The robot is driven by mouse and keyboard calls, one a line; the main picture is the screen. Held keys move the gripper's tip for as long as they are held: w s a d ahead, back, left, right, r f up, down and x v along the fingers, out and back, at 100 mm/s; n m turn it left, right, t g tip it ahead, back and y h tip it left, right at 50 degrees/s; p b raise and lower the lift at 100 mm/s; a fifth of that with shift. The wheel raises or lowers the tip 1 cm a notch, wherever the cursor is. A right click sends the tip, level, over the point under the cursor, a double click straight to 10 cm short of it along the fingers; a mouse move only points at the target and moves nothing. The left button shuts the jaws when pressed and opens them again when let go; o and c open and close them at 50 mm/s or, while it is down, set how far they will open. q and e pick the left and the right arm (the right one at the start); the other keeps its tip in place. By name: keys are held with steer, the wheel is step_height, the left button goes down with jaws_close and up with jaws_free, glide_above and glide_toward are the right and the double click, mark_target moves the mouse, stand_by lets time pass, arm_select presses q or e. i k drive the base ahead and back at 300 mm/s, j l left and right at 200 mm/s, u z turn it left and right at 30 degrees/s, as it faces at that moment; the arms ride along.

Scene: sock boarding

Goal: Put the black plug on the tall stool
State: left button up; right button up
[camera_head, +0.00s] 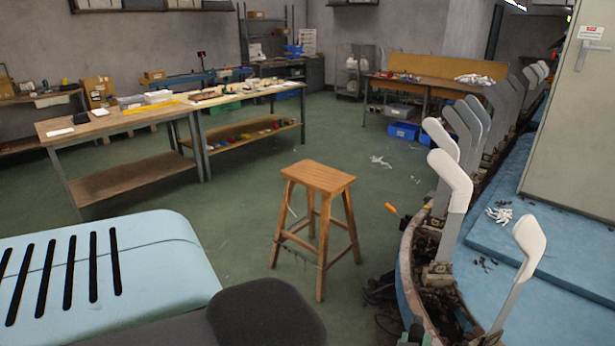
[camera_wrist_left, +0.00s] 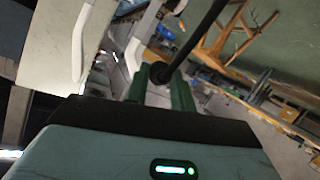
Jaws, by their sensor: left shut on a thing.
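The tall stool (camera_head: 318,178) is wooden, with a square seat, and stands upright on the green floor in the middle of the head view. Its seat is bare. Part of its wooden frame also shows at the top of the left wrist view (camera_wrist_left: 211,42). In that view my left gripper (camera_wrist_left: 160,88) has its green fingers shut on the black plug (camera_wrist_left: 160,72). A black rod or cable runs from the plug to the upper right. The plug is apart from the stool. I cannot make out the plug in the head view. My right gripper is not in view.
A curved machine with pale sock-shaped forms (camera_head: 452,180) stands right of the stool, beside a blue platform (camera_head: 495,250). A long workbench (camera_head: 120,120) stands back left. An orange-handled item (camera_head: 391,208) and white scraps (camera_head: 380,161) lie on the floor. Floor around the stool is mostly free.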

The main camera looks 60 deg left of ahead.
mark_target(318, 174)
steer(key=u, duration=1.05)
steer(key=i+j+u, duration=0.2)
steer(key=j, duration=0.15)
steer(key=j+u, duration=0.2)
steer(key=j, duration=0.2)
steer(key=i+j+u, duration=0.45)
steer(key=j+u, duration=0.25)
steer(key=i+j+u, duration=0.7)
steer(key=j+u, duration=0.25)
steer(key=i+j+u, duration=0.1)
steer(key=i, duration=1)
steer(key=i+z, duration=1.05)
steer(key=z, duration=0.2)
steer(key=i+z, duration=0.2)
steer(key=z, duration=0.2)
steer(key=i+z, duration=0.15)
steer(key=z, duration=0.2)
